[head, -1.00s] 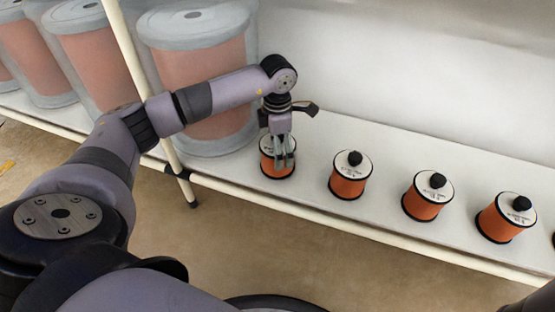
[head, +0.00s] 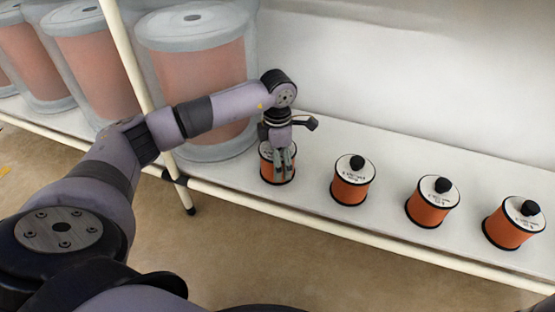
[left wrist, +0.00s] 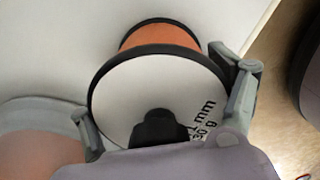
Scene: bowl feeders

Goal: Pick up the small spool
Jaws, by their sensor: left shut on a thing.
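The small spool (head: 266,171) is orange with black-edged white end discs, at the left end of a row on the white shelf. My left gripper (head: 284,163) comes down on it from above and is shut on it. In the left wrist view the spool's white top disc (left wrist: 125,105) with printed text and a black knob lies between the two fingers. The fingers hide part of the spool's front in the head view. I cannot tell whether its base is clear of the shelf. My right gripper is not in view.
More small spools (head: 350,187), (head: 427,208), (head: 510,230) stand to the right along the shelf (head: 310,187). Large wrapped spools (head: 205,75) stand close on the left. A cream post (head: 130,65) and front rail (head: 400,252) edge the shelf.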

